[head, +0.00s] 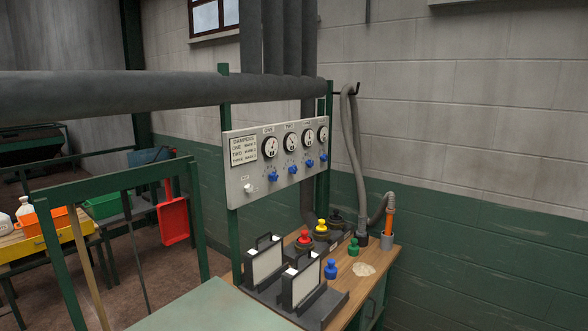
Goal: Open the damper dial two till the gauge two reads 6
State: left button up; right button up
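A light grey control panel (240,185) hangs on green posts in the middle of the head view, facing me at a slant. It carries a row of round white gauges with black rims, each with a blue dial below. Gauge two (291,142) appears to be the second from the left, under a small label. Damper dial two (292,170) is the blue knob under it. The needle and numbers are too small to read, and the dial's angle is unclear. Neither of my grippers is in view, and nothing touches the panel.
Below the panel, a wooden bench (375,262) holds black framed filters (300,284) and red, yellow, green and blue knobbed items. A thick grey pipe (160,92) crosses above. A green frame (120,180) stands at left. A grey hose (356,150) hangs at right.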

aim_at(293, 169)
jog(key=i+l+u, duration=0.1)
jog(key=u, duration=0.25)
jog(key=i+l+u, duration=0.1)
jog(key=u, duration=0.3)
jog(key=i+l+u, duration=0.1)
jog(key=l+u, duration=0.25)
